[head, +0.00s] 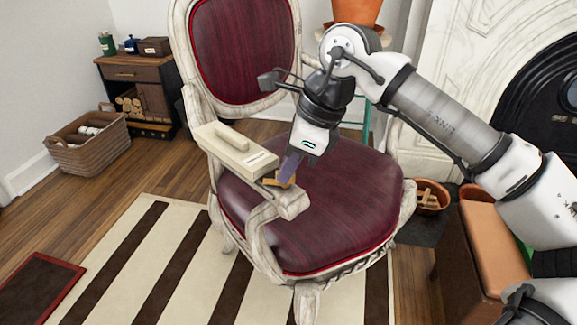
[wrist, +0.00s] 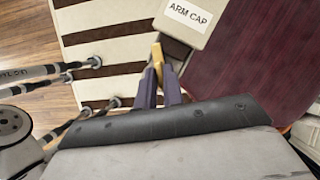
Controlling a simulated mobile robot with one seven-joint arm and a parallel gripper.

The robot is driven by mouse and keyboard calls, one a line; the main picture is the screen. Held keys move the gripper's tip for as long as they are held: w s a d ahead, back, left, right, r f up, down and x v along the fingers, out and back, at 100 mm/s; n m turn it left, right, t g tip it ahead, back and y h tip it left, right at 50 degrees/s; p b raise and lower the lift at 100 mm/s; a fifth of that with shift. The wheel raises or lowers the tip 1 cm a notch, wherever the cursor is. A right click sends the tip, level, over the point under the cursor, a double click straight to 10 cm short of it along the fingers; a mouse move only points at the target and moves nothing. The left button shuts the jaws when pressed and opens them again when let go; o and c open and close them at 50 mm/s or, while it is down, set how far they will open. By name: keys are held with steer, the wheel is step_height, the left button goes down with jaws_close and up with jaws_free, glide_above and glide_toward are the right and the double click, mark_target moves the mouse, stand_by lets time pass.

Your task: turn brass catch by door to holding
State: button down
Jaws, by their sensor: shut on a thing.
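A small brass piece (head: 280,181), which looks like the catch, is at the front of the chair's left arm, beside a cream block (head: 236,150). In the wrist view the block (wrist: 188,18) reads "ARM CAP" and the brass piece (wrist: 157,52) stands out at its lower left corner. My gripper (head: 287,172) reaches down over the chair seat, and its purple fingers are shut on the brass piece. The fingers (wrist: 159,74) hide part of the brass, so its exact turn position cannot be told. No door shows right beside it.
The burgundy chair seat (head: 335,210) lies below my arm. A striped rug (head: 140,260) is under the chair. A cabinet (head: 150,98) and a wicker basket (head: 88,150) stand at the left. A marble fireplace (head: 465,45) and an orange-brown bench (head: 492,240) are at the right.

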steer(key=m, duration=0.2)
steer(key=m+t+b, duration=0.1)
steer(key=m, duration=0.1)
steer(key=shift+s+f+t+h, duration=0.1)
steer(key=shift+t+h, duration=0.2)
steer(key=shift+h, duration=0.1)
steer(key=shift+m+t+h+b, duration=0.4)
steer(key=shift+m+b, duration=0.25)
steer(key=shift+m, duration=0.95)
steer(key=shift+s, duration=0.1)
steer(key=c, duration=1.5)
jaws_free()
steer(key=p+v, duration=0.4)
steer(key=v, duration=1)
steer(key=shift+a+p, duration=0.1)
steer(key=shift+p, duration=0.2)
